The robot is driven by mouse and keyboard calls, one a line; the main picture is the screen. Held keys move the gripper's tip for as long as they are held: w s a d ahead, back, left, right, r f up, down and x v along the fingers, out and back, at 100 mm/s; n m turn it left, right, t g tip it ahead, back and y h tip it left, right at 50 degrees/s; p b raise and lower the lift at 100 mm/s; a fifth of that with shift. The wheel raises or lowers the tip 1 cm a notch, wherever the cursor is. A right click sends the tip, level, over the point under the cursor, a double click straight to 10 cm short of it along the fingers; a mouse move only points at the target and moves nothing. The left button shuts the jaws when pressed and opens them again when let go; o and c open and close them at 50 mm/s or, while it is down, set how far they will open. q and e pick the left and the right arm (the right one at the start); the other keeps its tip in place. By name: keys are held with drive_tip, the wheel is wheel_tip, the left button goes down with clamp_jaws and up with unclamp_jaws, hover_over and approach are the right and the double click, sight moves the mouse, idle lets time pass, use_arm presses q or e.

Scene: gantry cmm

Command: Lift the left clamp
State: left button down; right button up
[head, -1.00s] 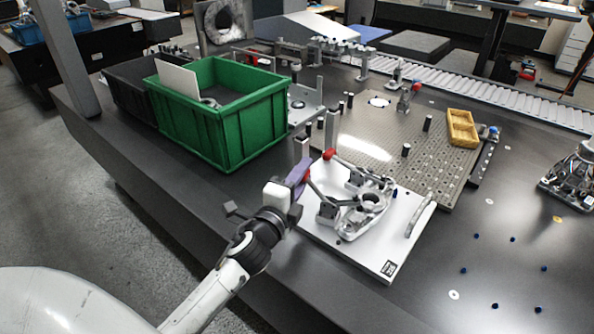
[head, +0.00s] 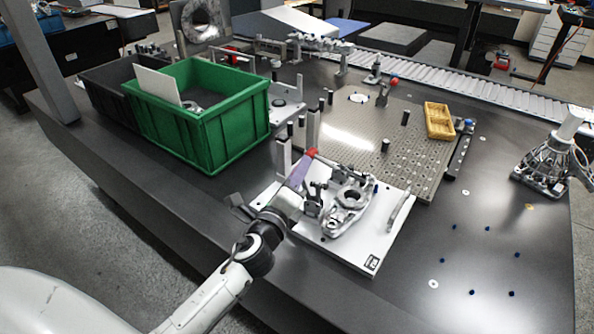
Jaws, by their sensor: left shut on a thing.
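The left clamp (head: 314,207) is a small dark grey toggle clamp at the left side of a white fixture plate (head: 345,252). A shiny metal part (head: 349,205) lies on the plate beside it. My left gripper (head: 306,163) reaches in from the lower left, its purple finger slanting up to a red handle tip (head: 312,152). It is shut on the clamp's handle, which the finger mostly hides. A second clamp stands behind, partly covered by the first clamp and the part. My right gripper is not in view.
A green bin (head: 200,120) stands at the left, with grey posts (head: 283,157) between it and the plate. A perforated base (head: 400,150) with a yellow tray (head: 439,121) lies behind. A metal device (head: 545,163) stands at the right. The dark table is mostly clear at front right.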

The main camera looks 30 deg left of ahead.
use_arm(q)
drive_tip(key=shift+w+d+r, duration=0.1)
drive_tip(key=shift+d+r, duration=0.2)
drive_tip(key=shift+d, duration=0.15)
drive_tip(key=c, duration=1.5)
unclamp_jaws()
drive_tip(key=shift+d, duration=0.1)
drive_tip(key=shift+c, duration=0.2)
drive_tip(key=shift+f, duration=0.2)
drive_tip(key=s+d+b, duration=0.1)
drive_tip(key=s, duration=0.9)
drive_tip(key=shift+d, duration=0.2)
drive_tip(key=shift+s, duration=0.1)
drive_tip(key=shift+s+f, duration=0.1)
